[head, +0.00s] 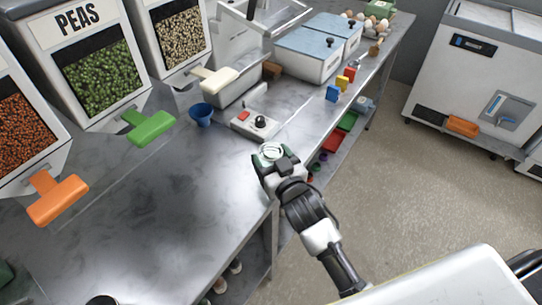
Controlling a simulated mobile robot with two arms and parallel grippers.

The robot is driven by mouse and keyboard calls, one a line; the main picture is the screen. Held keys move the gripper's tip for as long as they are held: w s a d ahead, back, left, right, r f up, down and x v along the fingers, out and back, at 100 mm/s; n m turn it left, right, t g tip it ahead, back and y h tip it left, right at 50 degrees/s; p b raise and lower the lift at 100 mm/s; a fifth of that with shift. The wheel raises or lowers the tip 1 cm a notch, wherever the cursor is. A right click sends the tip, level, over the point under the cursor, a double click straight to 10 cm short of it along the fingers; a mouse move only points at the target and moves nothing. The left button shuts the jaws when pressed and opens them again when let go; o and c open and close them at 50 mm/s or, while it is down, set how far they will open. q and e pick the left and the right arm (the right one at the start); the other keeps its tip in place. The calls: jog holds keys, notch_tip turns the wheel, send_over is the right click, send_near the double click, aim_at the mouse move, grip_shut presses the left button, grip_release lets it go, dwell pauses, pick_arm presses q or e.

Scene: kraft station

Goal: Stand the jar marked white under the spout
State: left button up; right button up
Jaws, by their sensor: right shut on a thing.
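My right gripper (278,168) is at the front edge of the steel counter, shut on a small jar (270,152). Only the jar's pale round top shows between the fingers; its sides and any mark are hidden. I cannot tell whether its base touches the counter. Bins at the left and back have an orange spout handle (57,198), a green one (150,128) under the bin marked PEAS (100,75), and a cream one (215,80). The jar is right of all three and apart from them. My left gripper is not in view.
A blue funnel cup (201,114) and a small scale (254,124) stand on the counter behind the gripper. Blue-lidded boxes (308,55), coloured blocks (342,83) and eggs (362,20) are farther back. The counter's left front (150,220) is mostly clear.

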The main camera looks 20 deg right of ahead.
jog(key=shift+f, duration=0.15)
jog(key=o, duration=1.1)
